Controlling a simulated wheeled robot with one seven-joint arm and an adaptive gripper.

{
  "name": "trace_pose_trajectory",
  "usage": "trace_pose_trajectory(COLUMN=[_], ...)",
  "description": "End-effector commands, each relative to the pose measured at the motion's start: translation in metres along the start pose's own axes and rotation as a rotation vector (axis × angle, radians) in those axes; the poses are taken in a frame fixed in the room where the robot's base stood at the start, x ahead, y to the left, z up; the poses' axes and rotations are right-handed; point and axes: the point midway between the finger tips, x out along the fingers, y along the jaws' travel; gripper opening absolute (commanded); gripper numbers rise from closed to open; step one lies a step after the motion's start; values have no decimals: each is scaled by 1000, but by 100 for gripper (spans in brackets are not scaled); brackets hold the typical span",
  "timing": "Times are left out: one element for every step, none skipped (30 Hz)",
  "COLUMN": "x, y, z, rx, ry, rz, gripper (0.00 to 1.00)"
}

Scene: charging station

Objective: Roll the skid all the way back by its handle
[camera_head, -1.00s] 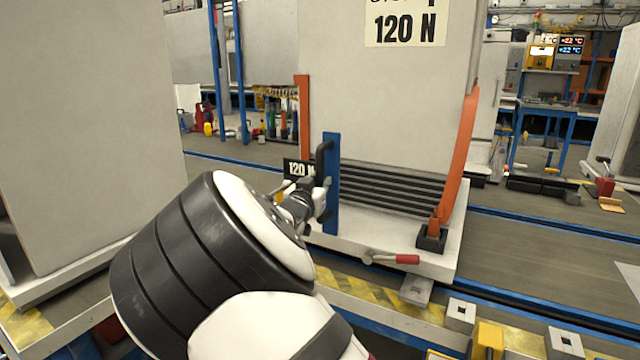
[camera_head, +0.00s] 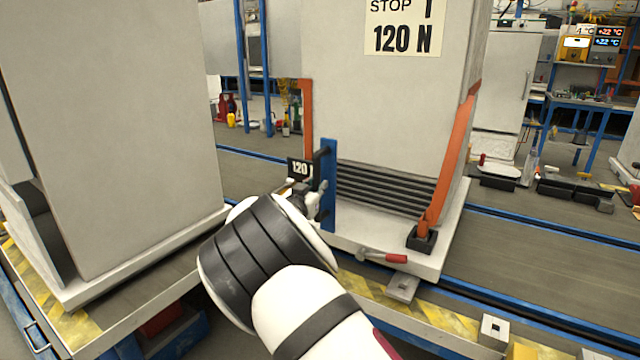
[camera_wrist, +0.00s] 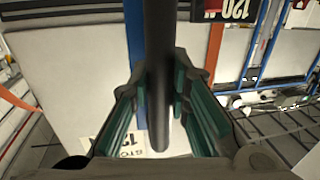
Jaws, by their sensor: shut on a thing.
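The skid (camera_head: 430,264) is a pale platform on a floor track. It carries a tall white cabinet (camera_head: 380,110) held with orange straps. A blue upright post (camera_head: 328,185) stands at the skid's near left edge, with a black bar handle (camera_head: 319,165) on it. My gripper (camera_head: 312,201) is at this handle, partly hidden behind my wrist. In the wrist view, the handle (camera_wrist: 158,60) runs between the green-padded fingers of my gripper (camera_wrist: 160,110), which is shut on it. A "120 N" label (camera_head: 300,168) is beside the post.
Another large white cabinet (camera_head: 130,140) stands on a base at left, with a gap before the skid. A red-handled lever (camera_head: 385,257) lies on the skid's front edge. A metal block (camera_head: 493,331) sits by the track; the track (camera_head: 540,260) is clear at right.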

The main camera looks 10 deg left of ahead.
Motion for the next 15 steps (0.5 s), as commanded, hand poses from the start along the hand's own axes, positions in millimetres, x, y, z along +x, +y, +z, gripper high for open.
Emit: trace_pose_trajectory(x=[-1,-1,-1,-1,-1,-1,-1,-1,-1,-1,-1,-1,-1,-1,-1], y=[-6,-6,-6,-6,-6,-7,-7,-7,-7,-6,-6,-5,-5,-5,-4], z=[-3,-3,-3,-3,-3,-4,-4,-4,-3,-3,-3,-3,-3,-2,-2], rx=[2,2,2,2,2,2,2,2,2,2,2,2,2,1,1], ry=[3,3,3,3,3,3,3,3,3,3,3,2,2,2,2], rz=[-12,-13,-14,-14,-15,-15,-15,-15,-15,-14,-13,-12,-11,-11,-10], gripper=[0,0,0,0,0,24,30,37,38,38,38,38,38,38,38])
